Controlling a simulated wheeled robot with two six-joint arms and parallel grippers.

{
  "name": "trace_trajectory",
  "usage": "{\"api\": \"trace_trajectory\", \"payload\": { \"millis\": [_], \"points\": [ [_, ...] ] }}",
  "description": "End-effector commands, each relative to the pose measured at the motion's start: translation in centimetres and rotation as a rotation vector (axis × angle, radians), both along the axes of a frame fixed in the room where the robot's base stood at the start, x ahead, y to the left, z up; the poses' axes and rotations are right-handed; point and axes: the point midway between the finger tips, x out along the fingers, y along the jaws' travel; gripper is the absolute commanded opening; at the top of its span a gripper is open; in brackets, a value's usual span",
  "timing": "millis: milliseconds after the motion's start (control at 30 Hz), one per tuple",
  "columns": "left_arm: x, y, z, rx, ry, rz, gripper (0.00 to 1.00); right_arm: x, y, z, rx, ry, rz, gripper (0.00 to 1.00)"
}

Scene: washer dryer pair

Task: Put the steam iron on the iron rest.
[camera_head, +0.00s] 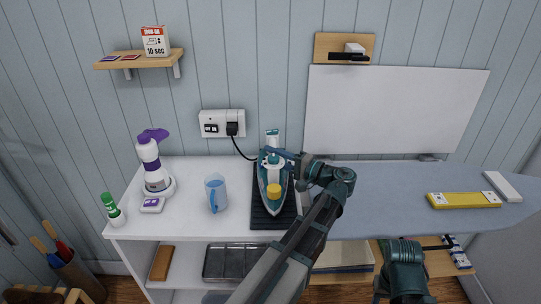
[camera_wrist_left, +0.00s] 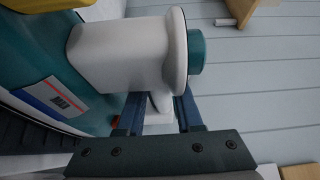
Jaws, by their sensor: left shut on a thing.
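The teal and white steam iron (camera_head: 274,190) with a yellow cap is over the dark ribbed iron rest (camera_head: 262,222) at the right end of the white counter. Its nose points toward the front. My left gripper (camera_head: 284,154) is shut on the iron near its rear. In the left wrist view, the fingers (camera_wrist_left: 160,112) close around the white part of the iron (camera_wrist_left: 105,58). The iron hides most of the rest, and I cannot tell whether its sole touches it. My right arm shows at the lower right, but its gripper cannot be made out.
A blue mug (camera_head: 216,190), a purple-topped spray bottle (camera_head: 151,165) and a green-capped bottle (camera_head: 112,208) stand left on the counter. A plugged-in cord runs from the wall socket (camera_head: 222,123) behind the iron. The ironing board (camera_head: 385,200) adjoins at right, with a yellow item (camera_head: 463,200).

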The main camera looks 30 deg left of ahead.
Motion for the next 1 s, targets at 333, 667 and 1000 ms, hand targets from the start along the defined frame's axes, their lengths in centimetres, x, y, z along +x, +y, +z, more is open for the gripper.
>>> {"api": "trace_trajectory", "payload": {
  "millis": [333,667,1000],
  "points": [
    [-0.04,-0.12,-0.16,0.005,0.000,0.001,0.00,0.00,0.01,-0.26,0.000,0.000,0.000,0.50],
    [-0.03,-0.10,-0.45,0.000,0.000,0.001,0.65,0.00,0.00,-0.46,0.000,0.000,0.000,0.50],
    [0.00,-0.51,-0.22,0.000,0.000,0.000,0.65,0.00,0.00,-0.22,0.000,0.000,0.000,0.50]
  ]
}}
